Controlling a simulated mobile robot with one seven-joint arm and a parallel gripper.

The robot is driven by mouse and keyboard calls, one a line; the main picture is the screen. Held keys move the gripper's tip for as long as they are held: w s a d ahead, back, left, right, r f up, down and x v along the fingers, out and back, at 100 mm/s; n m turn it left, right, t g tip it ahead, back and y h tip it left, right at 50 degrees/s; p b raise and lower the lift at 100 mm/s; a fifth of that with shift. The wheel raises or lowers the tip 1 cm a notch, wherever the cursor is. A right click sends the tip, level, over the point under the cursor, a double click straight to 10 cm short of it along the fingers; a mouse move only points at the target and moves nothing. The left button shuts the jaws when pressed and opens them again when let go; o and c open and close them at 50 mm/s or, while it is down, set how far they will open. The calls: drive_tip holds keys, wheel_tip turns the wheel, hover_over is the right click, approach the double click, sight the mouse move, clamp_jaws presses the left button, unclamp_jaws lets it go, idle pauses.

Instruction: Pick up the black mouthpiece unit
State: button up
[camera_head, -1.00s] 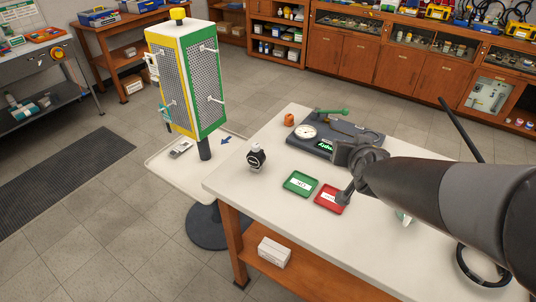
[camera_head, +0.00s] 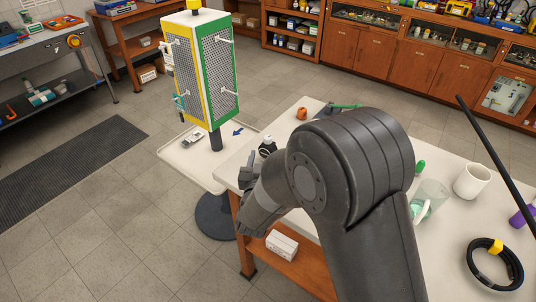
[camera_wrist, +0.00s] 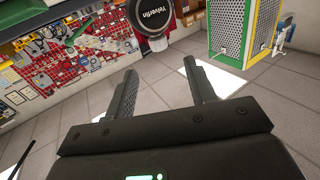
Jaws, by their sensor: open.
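The black mouthpiece unit (camera_head: 267,147) stands upright near the far left corner of the white table, partly hidden behind my arm in the head view. In the wrist view its round black face (camera_wrist: 156,18) with white lettering shows at the top middle, beyond the fingertips. My gripper (camera_head: 246,220) is by the table's left edge in the head view. In the wrist view my gripper (camera_wrist: 160,78) is open, its two fingers apart, with only floor seen between them. It does not touch the unit.
On the table at right are a clear jug (camera_head: 430,197), a white mug (camera_head: 472,182) and a black cable coil (camera_head: 495,264). An orange part (camera_head: 302,113) lies at the back.

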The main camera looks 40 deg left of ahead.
sight(267, 140)
drive_tip(key=x, duration=0.9)
drive_tip(key=shift+w+a, duration=0.15)
drive_tip(key=shift+w, duration=0.2)
clamp_jaws()
drive_tip(key=shift+r, duration=0.1)
